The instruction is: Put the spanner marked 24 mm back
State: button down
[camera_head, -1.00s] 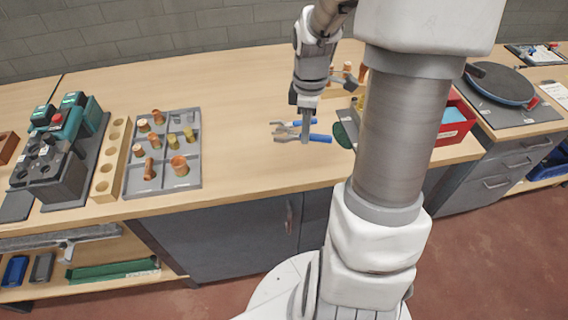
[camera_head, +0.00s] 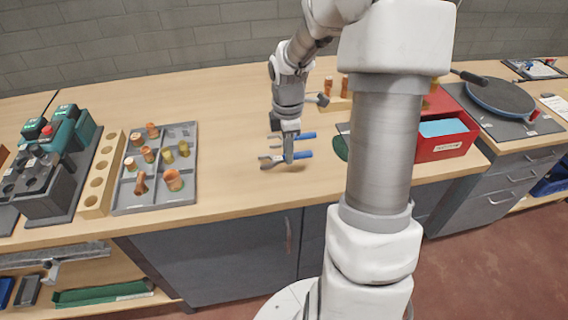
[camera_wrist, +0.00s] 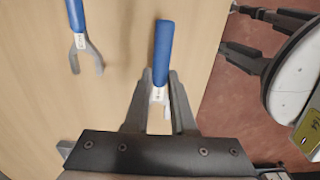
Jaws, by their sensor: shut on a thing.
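Two spanners with blue handles and grey open-jaw heads are at the middle of the bench. My gripper (camera_head: 289,158) points down at the nearer spanner (camera_head: 304,155). In the wrist view, my gripper (camera_wrist: 158,100) is shut on this held spanner (camera_wrist: 163,50) near a white label, with the blue handle pointing away. Whether it touches the bench is unclear. The other spanner (camera_head: 305,135) lies behind it; in the wrist view it is the left spanner (camera_wrist: 79,40), flat on the wood with its own white label. I cannot read the size on either label.
A grey compartment tray (camera_head: 188,190) with copper-coloured fittings, a wooden block with holes (camera_head: 95,200) and a green-black machine (camera_head: 60,150) stand left. A red box (camera_head: 440,150) and a round dark plate (camera_head: 500,95) are right. A small wooden rack (camera_head: 338,104) stands behind the spanners.

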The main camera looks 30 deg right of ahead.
aim_at(284, 157)
jog(key=shift+w+a+f, duration=0.35)
jog(key=shift+w+f, duration=0.1)
jog(key=shift+w, duration=0.05)
jog(key=shift+f+b, duration=0.35)
jog(key=shift+f, duration=1.55)
jog(key=shift+f, duration=0.2)
jog(key=c, duration=0.8)
grip_release()
jog(key=shift+o, duration=0.2)
jog(key=shift+r, duration=0.1)
notch_tip(284, 157, up, 12)
jog(key=shift+f+p, duration=0.1)
jog(key=shift+p, duration=0.85)
jog(key=shift+r, duration=0.2)
